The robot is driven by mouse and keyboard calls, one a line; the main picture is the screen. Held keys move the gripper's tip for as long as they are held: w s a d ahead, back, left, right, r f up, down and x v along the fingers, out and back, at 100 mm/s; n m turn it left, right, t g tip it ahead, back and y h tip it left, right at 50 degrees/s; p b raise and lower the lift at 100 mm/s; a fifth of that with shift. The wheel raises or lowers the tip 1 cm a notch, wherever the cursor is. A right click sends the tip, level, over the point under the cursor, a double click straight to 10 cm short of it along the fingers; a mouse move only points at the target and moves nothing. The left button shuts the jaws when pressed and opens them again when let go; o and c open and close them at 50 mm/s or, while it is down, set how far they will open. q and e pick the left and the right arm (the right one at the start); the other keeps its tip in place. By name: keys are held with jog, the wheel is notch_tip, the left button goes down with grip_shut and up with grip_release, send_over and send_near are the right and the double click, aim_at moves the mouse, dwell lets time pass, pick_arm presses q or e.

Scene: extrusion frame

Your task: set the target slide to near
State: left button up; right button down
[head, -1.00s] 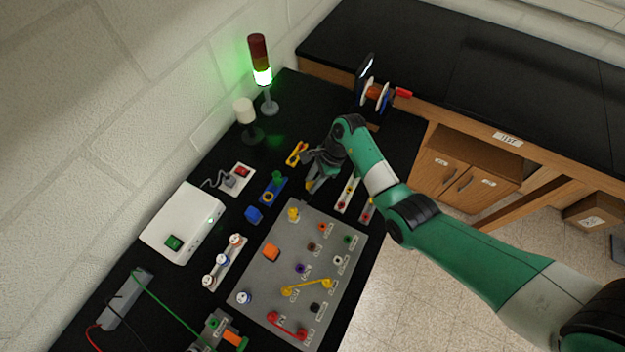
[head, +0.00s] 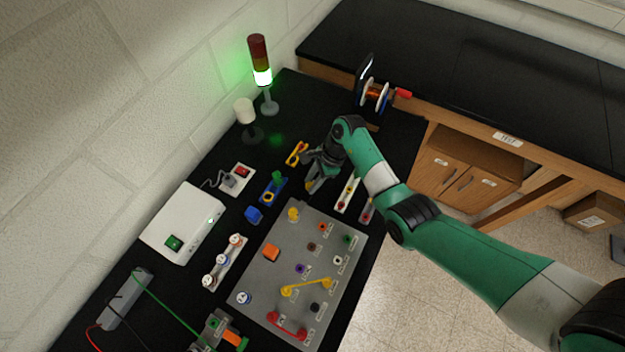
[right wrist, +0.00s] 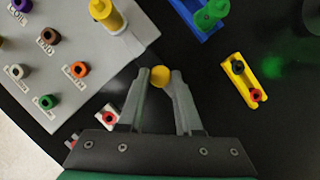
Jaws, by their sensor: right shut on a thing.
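My right gripper (head: 314,180) is over the bench just past the far edge of the grey panel. In the right wrist view, its fingers (right wrist: 158,84) are shut on a round yellow knob (right wrist: 159,77), one finger on each side. The knob's base is hidden under the gripper, so I cannot tell its slide position. No marking for near or target is readable on it. My left gripper is not in view.
The grey panel (head: 270,295) carries several coloured sockets and a yellow peg (head: 293,214). A blue block with a green knob (head: 278,177) and a yellow two-socket piece (head: 297,154) lie left of the gripper. A lit signal tower (head: 262,75) stands behind.

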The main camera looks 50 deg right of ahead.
aim_at(307, 198)
jog(key=a+p, duration=0.2)
jog(key=s+a+p, duration=0.1)
jog(key=shift+a+r, duration=0.15)
jog(key=shift+r, duration=0.1)
jog(key=shift+a+f, duration=0.2)
jog(key=shift+a, duration=0.05)
jog(key=shift+w+d, duration=0.1)
jog(key=c, duration=0.6)
grip_release()
jog(key=p+v, duration=0.3)
jog(key=v, duration=0.8)
jog(key=shift+d+r, duration=0.15)
jog(key=shift+r, duration=0.05)
